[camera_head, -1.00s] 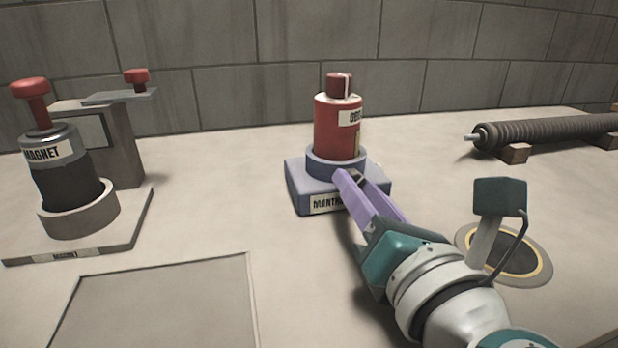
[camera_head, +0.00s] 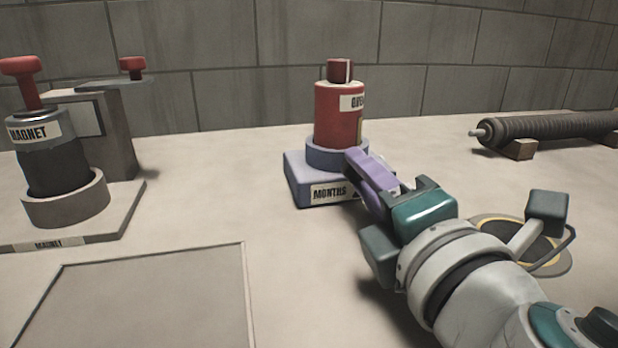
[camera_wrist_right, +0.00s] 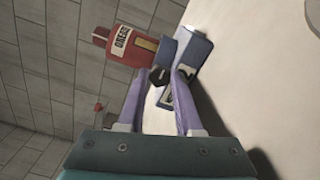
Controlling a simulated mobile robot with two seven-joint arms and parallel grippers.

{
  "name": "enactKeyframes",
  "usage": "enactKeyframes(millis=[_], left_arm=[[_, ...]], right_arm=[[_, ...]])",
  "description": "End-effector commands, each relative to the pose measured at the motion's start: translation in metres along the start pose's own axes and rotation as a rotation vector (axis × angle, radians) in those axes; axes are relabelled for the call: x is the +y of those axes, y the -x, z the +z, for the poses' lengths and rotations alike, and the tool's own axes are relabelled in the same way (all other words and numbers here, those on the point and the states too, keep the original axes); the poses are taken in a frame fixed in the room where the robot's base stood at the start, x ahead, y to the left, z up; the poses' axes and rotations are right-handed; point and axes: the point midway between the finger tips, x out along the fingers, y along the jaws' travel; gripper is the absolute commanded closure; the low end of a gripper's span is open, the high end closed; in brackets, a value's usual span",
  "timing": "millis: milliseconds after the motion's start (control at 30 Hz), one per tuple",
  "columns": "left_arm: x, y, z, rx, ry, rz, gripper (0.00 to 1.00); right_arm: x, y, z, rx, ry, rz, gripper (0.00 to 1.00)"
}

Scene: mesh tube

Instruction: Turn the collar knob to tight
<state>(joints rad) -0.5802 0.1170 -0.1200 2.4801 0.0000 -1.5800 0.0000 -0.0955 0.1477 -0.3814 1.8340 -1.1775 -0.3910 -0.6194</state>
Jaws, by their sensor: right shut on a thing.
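A red cylinder (camera_head: 331,110) with a dark red cap stands upright in a blue-grey collar (camera_head: 325,155) on a blue-grey block (camera_head: 300,180). The block has a white label reading "MONTHS". My right gripper (camera_head: 362,166) is at the collar's right front side, its purple fingers against it. In the right wrist view, a small dark knob (camera_wrist_right: 160,76) on the collar sits between the fingertips, and the gripper (camera_wrist_right: 160,80) is shut on it. In the head view the fingers hide the knob. My left gripper is not in view.
A magnet stand (camera_head: 70,205) with a red-knobbed post is at the left. A ribbed rod (camera_head: 550,128) rests on wooden blocks at the right. A round dark disc (camera_head: 500,238) lies partly behind my right arm. A square panel (camera_head: 150,300) is at front left.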

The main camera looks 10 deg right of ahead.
Motion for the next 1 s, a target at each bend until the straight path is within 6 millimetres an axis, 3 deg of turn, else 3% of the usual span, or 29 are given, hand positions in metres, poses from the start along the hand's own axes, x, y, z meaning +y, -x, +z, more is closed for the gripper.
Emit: enactKeyframes(millis=[667, 700, 933, 1000], left_arm=[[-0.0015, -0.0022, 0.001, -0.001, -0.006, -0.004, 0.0], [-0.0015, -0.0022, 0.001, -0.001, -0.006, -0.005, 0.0], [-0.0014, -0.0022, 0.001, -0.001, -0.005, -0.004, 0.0], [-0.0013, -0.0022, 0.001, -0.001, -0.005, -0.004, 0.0]], right_arm=[[0.0002, 0.0001, -0.0004, 0.001, -0.061, 0.0, 1.0], [0.0002, 0.0001, -0.0004, 0.001, -0.061, 0.0, 0.63], [0.0001, 0.0001, -0.0003, 0.0, -0.059, 0.0, 0.37], [0.0001, 0.0001, -0.0002, 0.0, -0.059, 0.0, 0.36]])
